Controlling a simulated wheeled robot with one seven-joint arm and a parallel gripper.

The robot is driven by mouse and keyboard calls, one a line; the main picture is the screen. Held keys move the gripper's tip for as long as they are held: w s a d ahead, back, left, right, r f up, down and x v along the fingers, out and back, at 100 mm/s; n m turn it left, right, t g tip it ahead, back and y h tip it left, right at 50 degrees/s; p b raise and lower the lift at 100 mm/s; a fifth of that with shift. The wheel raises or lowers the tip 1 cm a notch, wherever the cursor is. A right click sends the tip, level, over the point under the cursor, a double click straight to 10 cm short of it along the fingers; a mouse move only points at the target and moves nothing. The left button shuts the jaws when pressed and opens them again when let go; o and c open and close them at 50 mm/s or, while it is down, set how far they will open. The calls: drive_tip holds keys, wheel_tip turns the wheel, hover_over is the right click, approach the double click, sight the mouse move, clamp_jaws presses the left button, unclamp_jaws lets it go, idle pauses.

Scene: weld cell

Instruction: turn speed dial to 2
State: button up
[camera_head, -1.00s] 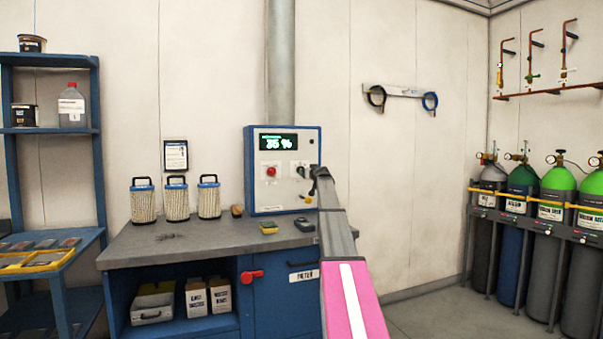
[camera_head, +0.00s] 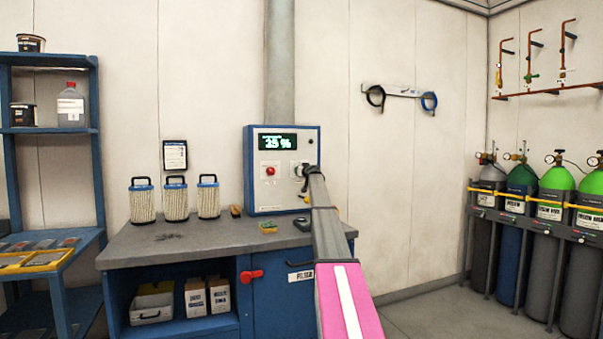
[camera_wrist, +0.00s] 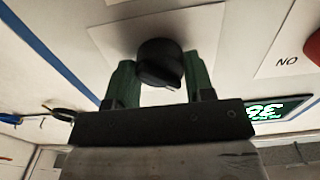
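The control box (camera_head: 254,180) with a blue edge stands at the back of the bench against the wall. Its display (camera_head: 277,143) reads 35 %. The dial, a black knob (camera_wrist: 160,64) on a white plate, shows in the wrist view; its setting cannot be read. My gripper (camera_wrist: 160,76) has its two green-lined fingers apart, one on each side of the knob. I cannot tell whether they touch it. In the head view my gripper (camera_head: 306,176) is at the box's right side and hides most of the dial.
A red button (camera_head: 270,171) is left of the dial on the box. The grey bench (camera_head: 200,240) holds several filter cartridges (camera_head: 175,199) and a yellow-green block (camera_head: 268,227). A red handle (camera_head: 251,276) sticks out at the bench front. Gas cylinders (camera_head: 553,235) stand at the right.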

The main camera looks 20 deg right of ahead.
drive_tip(key=shift+c, duration=1.3)
drive_tip(key=m, duration=0.4)
drive_tip(key=shift+m, duration=0.3)
drive_tip(key=m, duration=0.4)
drive_tip(key=o, duration=0.9)
